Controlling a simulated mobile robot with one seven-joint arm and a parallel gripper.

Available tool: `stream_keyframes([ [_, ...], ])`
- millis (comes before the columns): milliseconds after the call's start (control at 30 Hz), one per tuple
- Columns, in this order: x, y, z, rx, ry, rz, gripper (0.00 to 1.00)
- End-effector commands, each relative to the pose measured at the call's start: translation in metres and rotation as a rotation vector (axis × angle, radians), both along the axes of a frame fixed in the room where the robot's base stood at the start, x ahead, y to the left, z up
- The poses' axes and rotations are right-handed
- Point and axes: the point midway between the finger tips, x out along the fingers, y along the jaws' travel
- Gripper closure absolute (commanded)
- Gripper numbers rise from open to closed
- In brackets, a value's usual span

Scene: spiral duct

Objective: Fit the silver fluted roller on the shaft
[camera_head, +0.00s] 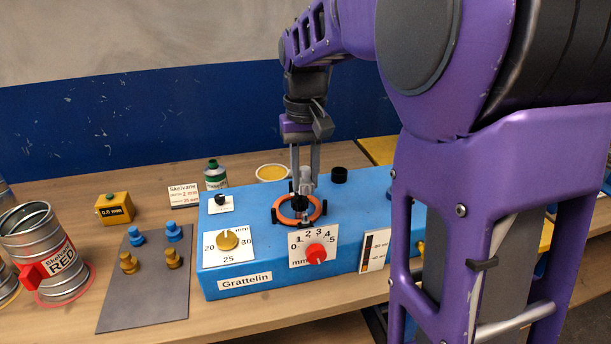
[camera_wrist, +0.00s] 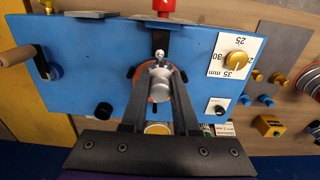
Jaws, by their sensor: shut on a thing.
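My gripper (camera_head: 306,178) points straight down over the blue machine marked Grattelin (camera_head: 240,271), its fingers shut on a silver roller. The silver roller (camera_head: 307,186) stands upright between the fingertips, above the middle of an orange ring (camera_head: 285,211) with black pieces around it. In the wrist view, the silver roller (camera_wrist: 160,78) sits between the two fingers of my gripper (camera_wrist: 160,85), with the ring's orange edge beside it. The shaft is hidden by the roller and fingers, so I cannot tell whether the roller is around it.
A grey mat (camera_head: 150,305) at the left bears two blue rollers (camera_head: 173,232) and two brass ones (camera_head: 129,262). The machine carries a red knob (camera_head: 316,253) and a yellow knob (camera_head: 228,240).

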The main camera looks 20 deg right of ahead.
Motion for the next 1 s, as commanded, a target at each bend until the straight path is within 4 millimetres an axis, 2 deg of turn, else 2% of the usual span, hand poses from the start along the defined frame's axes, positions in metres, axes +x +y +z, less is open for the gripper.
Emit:
stream_keyframes([
  [167,0.000,0.000,-0.005,0.000,0.002,0.005,1.00],
  [600,0.000,0.000,-0.041,0.000,0.001,0.004,1.00],
  [1000,0.000,0.000,-0.048,0.000,0.000,0.004,1.00],
])
